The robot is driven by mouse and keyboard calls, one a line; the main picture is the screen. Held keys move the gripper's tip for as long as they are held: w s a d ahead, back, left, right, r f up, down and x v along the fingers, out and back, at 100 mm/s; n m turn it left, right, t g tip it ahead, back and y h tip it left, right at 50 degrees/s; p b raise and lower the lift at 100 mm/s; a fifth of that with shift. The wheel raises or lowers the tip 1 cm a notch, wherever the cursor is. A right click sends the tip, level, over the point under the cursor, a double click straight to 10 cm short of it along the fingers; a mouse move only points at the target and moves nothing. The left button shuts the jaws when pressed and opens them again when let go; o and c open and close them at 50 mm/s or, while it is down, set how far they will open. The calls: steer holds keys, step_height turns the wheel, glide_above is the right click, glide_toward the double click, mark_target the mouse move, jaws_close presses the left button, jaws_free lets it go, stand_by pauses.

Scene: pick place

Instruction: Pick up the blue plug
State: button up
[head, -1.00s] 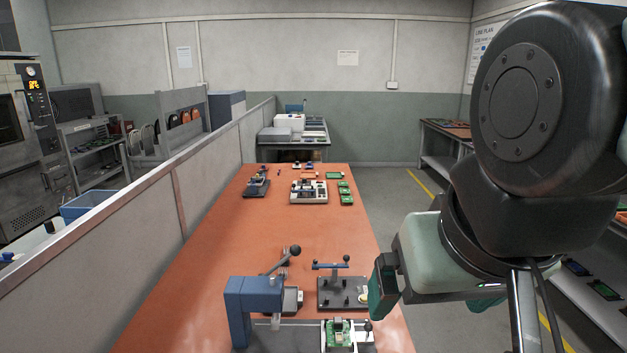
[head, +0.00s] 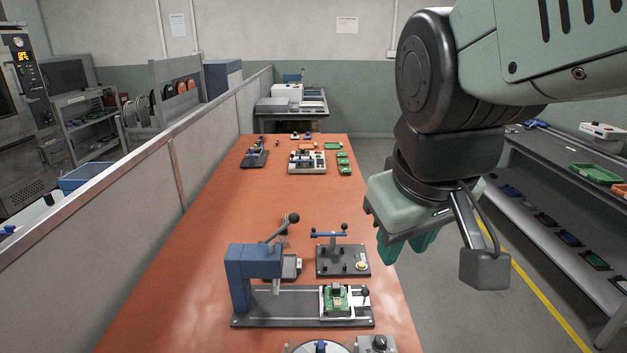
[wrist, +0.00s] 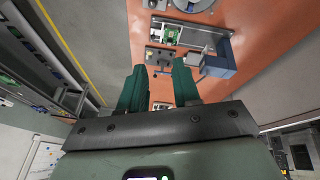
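A small blue piece (head: 321,347) stands on a round plate (head: 298,349) at the bottom edge of the head view. It is cut off by the frame, and I cannot tell for sure that it is the blue plug. It also shows near the top edge of the wrist view (wrist: 190,7). My gripper (head: 406,252) is in the air beside the right edge of the orange table, with its fingers pointing down. In the wrist view my gripper (wrist: 160,67) has its two green fingers apart with nothing between them.
A blue lever press (head: 252,270) stands on the orange table (head: 190,270), with a green board (head: 336,298) on its base. A dark fixture with a lever (head: 343,260) is behind it. A grey partition (head: 130,210) runs along the left. A grey shelf (head: 540,200) stands right.

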steer(key=w+a+f+n+g, duration=0.2)
steer(key=w+f+n, duration=0.3)
steer(key=w+f, duration=0.3)
steer(key=n+g, duration=0.3)
steer(key=n, duration=0.6)
glide_above(321, 344)
step_height(321, 344, down, 20)
steer(key=r, duration=0.1)
steer(key=shift+y, duration=0.3)
step_height(321, 344, down, 6)
steer(key=shift+s+f, duration=0.1)
steer(key=shift+f, duration=2.8)
jaws_close()
